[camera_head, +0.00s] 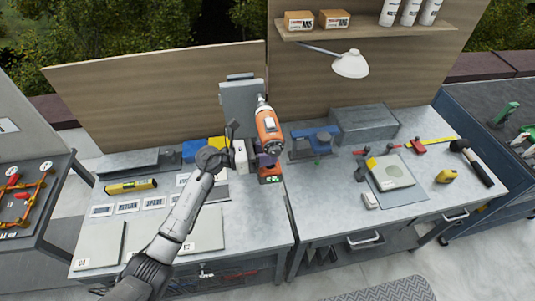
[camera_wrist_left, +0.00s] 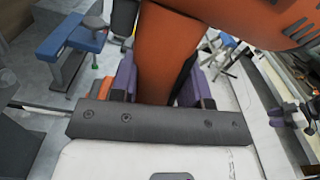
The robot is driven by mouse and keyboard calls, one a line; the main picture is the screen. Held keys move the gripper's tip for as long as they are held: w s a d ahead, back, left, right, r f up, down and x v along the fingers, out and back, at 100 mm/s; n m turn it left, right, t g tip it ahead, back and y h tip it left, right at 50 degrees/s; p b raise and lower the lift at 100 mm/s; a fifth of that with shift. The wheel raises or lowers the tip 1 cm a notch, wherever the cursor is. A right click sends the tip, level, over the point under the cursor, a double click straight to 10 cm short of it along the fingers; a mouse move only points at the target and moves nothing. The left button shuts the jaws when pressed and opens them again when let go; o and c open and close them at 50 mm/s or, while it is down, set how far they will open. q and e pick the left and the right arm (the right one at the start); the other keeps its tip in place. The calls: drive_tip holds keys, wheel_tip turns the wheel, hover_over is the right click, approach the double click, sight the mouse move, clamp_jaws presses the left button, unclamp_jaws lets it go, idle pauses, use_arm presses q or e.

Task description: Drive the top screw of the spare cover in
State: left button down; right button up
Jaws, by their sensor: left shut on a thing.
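My left gripper (camera_head: 260,160) is shut on the handle of an orange power driver (camera_head: 268,127). In the left wrist view the purple finger pads of the gripper (camera_wrist_left: 160,82) stand on both sides of the orange handle (camera_wrist_left: 165,45). The driver is over the back of the left bench, its nose near the right edge of an upright grey panel (camera_head: 238,103). Contact between nose and panel cannot be told. I cannot make out a screw, nor which panel is the spare cover. My right gripper is not in view.
Flat grey panels (camera_head: 100,246) and label cards (camera_head: 127,206) lie on the left bench, with a yellow level (camera_head: 130,187) behind. The right bench holds a blue-topped stand (camera_head: 315,137), a grey box (camera_head: 364,124) and a grey mat (camera_head: 377,182). A lamp (camera_head: 350,65) hangs above.

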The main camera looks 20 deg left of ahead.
use_arm(q)
drive_tip(key=shift+w+a+r, duration=0.1)
drive_tip(key=shift+r, duration=0.05)
drive_tip(key=shift+a+b, duration=0.1)
drive_tip(key=shift+b, duration=0.35)
idle(0.6)
drive_tip(key=shift+w+r+b, duration=0.15)
drive_tip(key=shift+b, duration=0.2)
idle(0.5)
drive_tip(key=shift+w+a+b, duration=0.1)
drive_tip(key=shift+w+b, duration=0.05)
drive_tip(key=shift+b, duration=0.35)
idle(0.6)
drive_tip(key=shift+s+d+p, duration=0.25)
drive_tip(key=shift+s+p, duration=0.1)
drive_tip(key=shift+s, duration=0.05)
drive_tip(key=shift+s+d+p, duration=0.4)
drive_tip(key=shift+s, duration=0.2)
drive_tip(key=shift+s+d+p, duration=0.35)
drive_tip(key=shift+s, duration=0.2)
drive_tip(key=s+d, duration=0.1)
drive_tip(key=s+p, duration=0.1)
drive_tip(key=shift+s+d+p, duration=0.3)
drive_tip(key=shift+s+d, duration=0.05)
drive_tip(key=shift+d, duration=0.05)
